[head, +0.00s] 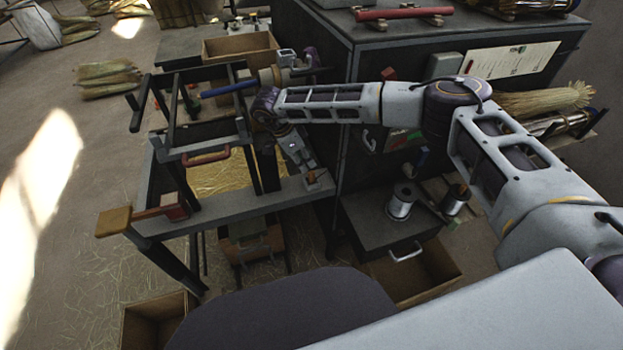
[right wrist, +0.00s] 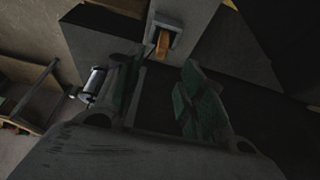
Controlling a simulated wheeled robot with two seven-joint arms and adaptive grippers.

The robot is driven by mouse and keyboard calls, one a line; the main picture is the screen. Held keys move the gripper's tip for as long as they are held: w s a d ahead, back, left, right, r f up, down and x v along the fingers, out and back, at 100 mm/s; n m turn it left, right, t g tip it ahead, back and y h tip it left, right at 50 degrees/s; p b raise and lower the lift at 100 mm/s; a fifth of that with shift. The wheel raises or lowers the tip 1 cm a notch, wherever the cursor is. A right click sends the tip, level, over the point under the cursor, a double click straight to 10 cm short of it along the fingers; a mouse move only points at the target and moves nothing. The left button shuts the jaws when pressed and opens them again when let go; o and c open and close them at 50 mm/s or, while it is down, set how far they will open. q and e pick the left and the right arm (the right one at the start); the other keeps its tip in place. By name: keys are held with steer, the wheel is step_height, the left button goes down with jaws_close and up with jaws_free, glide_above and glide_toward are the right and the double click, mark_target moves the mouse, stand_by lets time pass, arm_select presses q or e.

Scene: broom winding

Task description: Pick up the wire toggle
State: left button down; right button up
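A small orange-brown wooden piece, which looks like the wire toggle (right wrist: 163,42), sits in a square grey holder (right wrist: 165,32) at the top of the right wrist view. In the head view the toggle (head: 312,178) is a small brownish spot at the right end of the bench. My right gripper (head: 306,166) points down at it from above. In the right wrist view my right gripper (right wrist: 160,88) has its green-padded fingers spread, with nothing between them. The toggle lies beyond the fingertips, apart from them. My left gripper is not in view.
The grey bench (head: 225,203) carries a dark frame with a red handle (head: 205,157). A dark cabinet (head: 400,60) stands close on the right. A wire spool (head: 401,202) stands on a low drawer unit (head: 375,225). Open floor lies at the left.

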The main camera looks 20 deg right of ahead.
mark_target(312, 172)
steer(key=x, duration=0.2)
steer(key=shift+d+f, duration=0.2)
steer(key=shift+f, duration=0.15)
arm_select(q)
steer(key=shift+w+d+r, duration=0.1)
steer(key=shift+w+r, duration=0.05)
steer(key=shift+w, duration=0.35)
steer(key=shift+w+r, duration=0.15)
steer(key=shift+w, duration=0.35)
arm_select(e)
steer(key=shift+f, duration=0.2)
steer(key=shift+f, duration=0.1)
